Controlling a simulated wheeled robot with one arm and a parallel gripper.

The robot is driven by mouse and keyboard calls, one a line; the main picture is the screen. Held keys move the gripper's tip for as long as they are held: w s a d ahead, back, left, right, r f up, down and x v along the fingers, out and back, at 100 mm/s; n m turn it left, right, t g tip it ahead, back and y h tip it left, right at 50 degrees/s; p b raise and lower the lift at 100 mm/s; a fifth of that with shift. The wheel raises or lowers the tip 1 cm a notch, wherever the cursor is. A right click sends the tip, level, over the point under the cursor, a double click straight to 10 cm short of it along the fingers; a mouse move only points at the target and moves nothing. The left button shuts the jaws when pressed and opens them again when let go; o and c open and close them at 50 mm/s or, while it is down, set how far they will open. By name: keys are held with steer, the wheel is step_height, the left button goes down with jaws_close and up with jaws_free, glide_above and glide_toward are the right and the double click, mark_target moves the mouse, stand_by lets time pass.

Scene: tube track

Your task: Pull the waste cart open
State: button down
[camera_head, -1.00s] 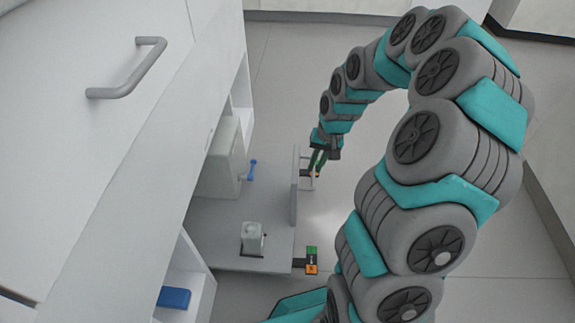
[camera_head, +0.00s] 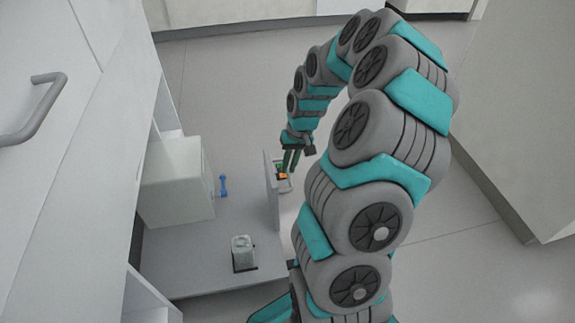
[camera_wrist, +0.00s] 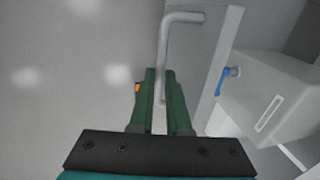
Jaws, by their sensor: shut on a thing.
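The waste cart (camera_head: 205,265) is a low grey pull-out base that stands well out from the white cabinet, with an upright front panel (camera_head: 272,200). A grey bar handle (camera_wrist: 181,17) sticks out from the panel's outer face. My gripper (camera_head: 290,160) is at this handle. In the wrist view, its two green fingers (camera_wrist: 160,72) are on either side of the bar, shut on it. In the head view the handle is small and partly hidden by the fingers.
A white box (camera_head: 178,185) with a blue handle (camera_head: 223,186) and a small grey canister (camera_head: 243,252) ride on the cart. The white cabinet (camera_head: 60,180) with a grey handle (camera_head: 40,110) is at left. Grey floor (camera_head: 230,75) is clear behind.

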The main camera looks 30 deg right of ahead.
steer(key=c, duration=0.9)
jaws_free()
steer(key=shift+r, duration=0.1)
steer(key=r, duration=0.2)
steer(key=d+r, duration=0.1)
steer(key=r, duration=0.2)
steer(key=r+p, duration=0.1)
steer(key=r, duration=0.1)
steer(key=shift+s+d+r, duration=0.2)
steer(key=shift+s, duration=0.05)
